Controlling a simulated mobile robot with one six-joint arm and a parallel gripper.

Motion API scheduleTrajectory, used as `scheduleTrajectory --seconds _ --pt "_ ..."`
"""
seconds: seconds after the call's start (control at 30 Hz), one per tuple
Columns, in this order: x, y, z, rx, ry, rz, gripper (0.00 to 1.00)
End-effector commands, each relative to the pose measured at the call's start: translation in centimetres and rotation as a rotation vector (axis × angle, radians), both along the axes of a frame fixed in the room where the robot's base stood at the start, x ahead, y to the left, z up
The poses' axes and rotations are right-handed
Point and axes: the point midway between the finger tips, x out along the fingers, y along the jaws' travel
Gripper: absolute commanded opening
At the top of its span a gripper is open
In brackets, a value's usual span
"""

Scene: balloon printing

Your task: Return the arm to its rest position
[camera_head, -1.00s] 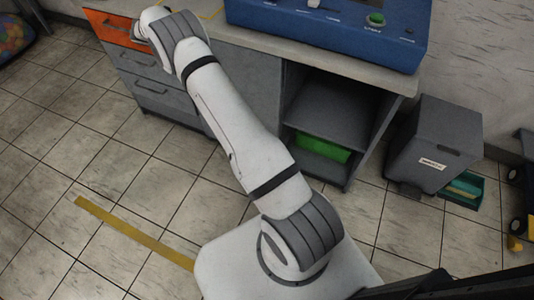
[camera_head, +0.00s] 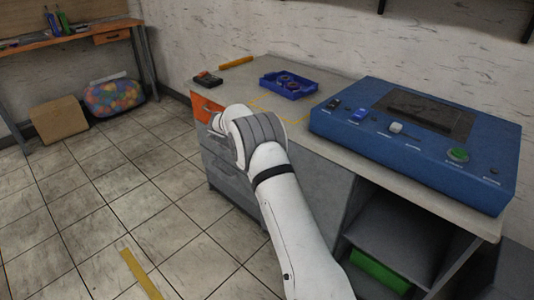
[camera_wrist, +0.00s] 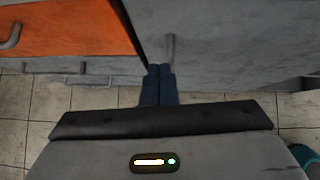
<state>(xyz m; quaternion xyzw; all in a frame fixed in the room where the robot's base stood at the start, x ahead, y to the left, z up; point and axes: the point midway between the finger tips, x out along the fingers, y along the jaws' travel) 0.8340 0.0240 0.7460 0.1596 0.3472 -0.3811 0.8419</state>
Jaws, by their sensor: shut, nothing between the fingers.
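My gripper (camera_wrist: 158,72) shows in the wrist view with its two dark fingers together and nothing between them. Its fingertips lie in front of the grey cabinet front, close to a grey handle (camera_wrist: 171,46); I cannot tell whether they touch it. My white arm (camera_head: 285,205) reaches up in the head view toward the cabinet's left end, beside the orange drawer (camera_head: 206,108). The arm's wrist hides the gripper in that view. The orange drawer also fills the upper left of the wrist view (camera_wrist: 75,27).
A blue control box (camera_head: 400,160) and a blue tray (camera_head: 288,86) stand on the cabinet top (camera_head: 245,82). A green item (camera_head: 380,272) lies in the open shelf. A cardboard box (camera_head: 60,120) and a bag of coloured balls (camera_head: 114,97) sit at the back left. The left floor is clear.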

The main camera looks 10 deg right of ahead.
Motion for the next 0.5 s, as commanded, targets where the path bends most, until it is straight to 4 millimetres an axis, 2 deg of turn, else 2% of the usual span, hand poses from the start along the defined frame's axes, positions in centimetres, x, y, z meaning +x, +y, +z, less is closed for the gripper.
scheduleTrajectory --seconds 0.03,0.2,0.43,0.5 --pt "-0.5 0.9 1.0 0.0 0.002 0.003 0.0" --pt "-2.0 2.8 3.1 -0.001 0.005 0.001 0.0" --pt "-2.9 3.9 4.8 -0.005 0.005 0.007 0.0" --pt "-2.8 3.8 6.3 -0.025 -0.002 0.046 0.0"
